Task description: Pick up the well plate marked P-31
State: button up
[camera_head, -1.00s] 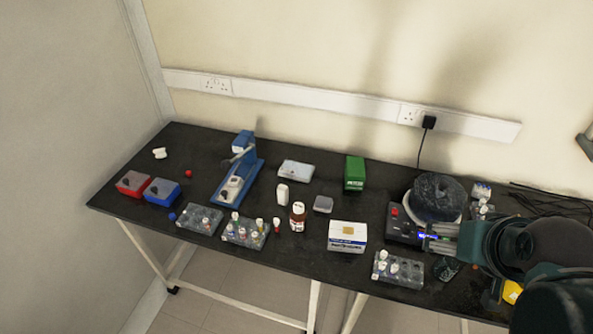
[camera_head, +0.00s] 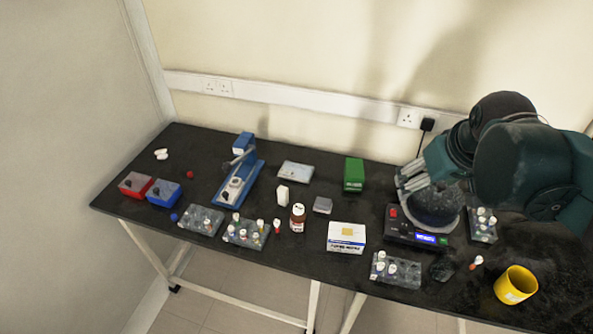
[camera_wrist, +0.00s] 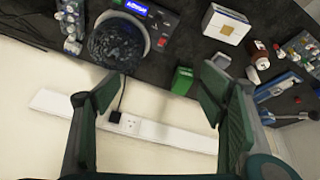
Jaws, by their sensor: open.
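A flat, pale plate-like thing (camera_head: 295,171) lies at the back middle of the bench, between the blue press and the green box; it may be the well plate. No P-31 marking is readable in either view. My gripper (camera_head: 405,178) is at the right, beside the dark round bowl, well to the right of the pale plate. In the wrist view my gripper (camera_wrist: 158,90) shows two fingers wide apart with nothing held between them. The pale plate cannot be made out in the wrist view.
A green box (camera_head: 354,174) stands between the pale plate and my gripper; the dark round bowl (camera_head: 436,206) is under my arm. A blue press (camera_head: 238,180), brown bottle (camera_head: 298,218), white carton (camera_head: 346,237) and yellow mug (camera_head: 516,285) stand around. The wall socket rail is behind.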

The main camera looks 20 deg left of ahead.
jog(key=w+a+n+g+p, duration=0.2)
jog(key=w+a+n, duration=0.1)
jog(key=w+a, duration=0.6)
jog(key=n+g+p, duration=0.3)
jog(key=n+p, duration=0.1)
jog(key=n, duration=0.6)
send_near(297, 168)
jog(key=shift+w+d+f+h, duration=0.1)
jog(key=shift+d+h, duration=0.05)
jog(key=shift+h, duration=0.25)
jog(key=shift+a+f, duration=0.45)
jog(key=shift+f, duration=0.05)
jog(key=shift+f, duration=0.1)
jog(key=shift+f, duration=1.2)
jog(key=shift+f, duration=0.1)
